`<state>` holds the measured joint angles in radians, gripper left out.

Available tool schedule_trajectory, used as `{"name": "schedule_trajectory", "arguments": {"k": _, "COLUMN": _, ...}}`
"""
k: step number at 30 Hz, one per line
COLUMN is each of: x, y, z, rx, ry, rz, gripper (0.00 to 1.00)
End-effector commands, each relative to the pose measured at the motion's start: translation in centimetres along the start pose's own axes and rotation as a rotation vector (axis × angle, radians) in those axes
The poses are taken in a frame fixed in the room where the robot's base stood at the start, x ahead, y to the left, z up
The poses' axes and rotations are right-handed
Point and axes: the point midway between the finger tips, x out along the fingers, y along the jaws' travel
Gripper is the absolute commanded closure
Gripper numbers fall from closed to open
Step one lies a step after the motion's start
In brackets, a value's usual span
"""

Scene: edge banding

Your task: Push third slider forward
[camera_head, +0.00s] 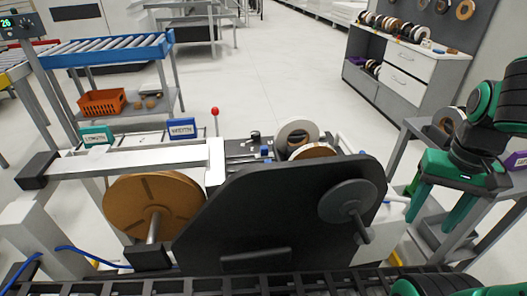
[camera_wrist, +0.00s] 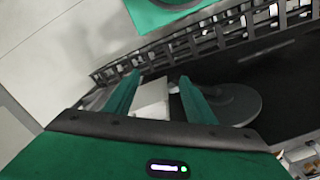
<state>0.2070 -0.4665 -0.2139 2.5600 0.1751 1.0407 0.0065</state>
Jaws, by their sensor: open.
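My gripper (camera_head: 434,208) hangs at the right of the head view, its two green fingers apart and pointing down, with nothing seen held. It is right of the edge banding machine's black plate (camera_head: 265,220), apart from it in the picture. In the wrist view, the open fingers (camera_wrist: 158,86) have a pale block-like surface between them; I cannot tell whether they touch it. No slider can be clearly told apart in either view. Small parts sit on the machine's top behind the black plate (camera_head: 245,150), too small to identify.
A brown roll (camera_head: 150,205) and a grey disc (camera_head: 347,200) are mounted on the machine. A black slatted rail (camera_head: 200,284) runs along the front. A grey table (camera_head: 490,195) stands at the right, close to my gripper.

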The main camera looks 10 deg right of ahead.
Motion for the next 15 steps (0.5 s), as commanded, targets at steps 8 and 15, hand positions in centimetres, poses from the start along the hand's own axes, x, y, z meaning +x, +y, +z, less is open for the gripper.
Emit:
{"name": "schedule_trajectory", "arguments": {"k": 8, "x": -2.4, "y": -2.5, "z": -2.1, "rx": -0.198, "ry": 0.002, "rz": -0.005, "gripper": 0.62}}
{"name": "schedule_trajectory", "arguments": {"k": 15, "x": -5.8, "y": -11.8, "z": -8.8, "rx": -0.684, "ry": -0.019, "rz": -0.008, "gripper": 0.62}}
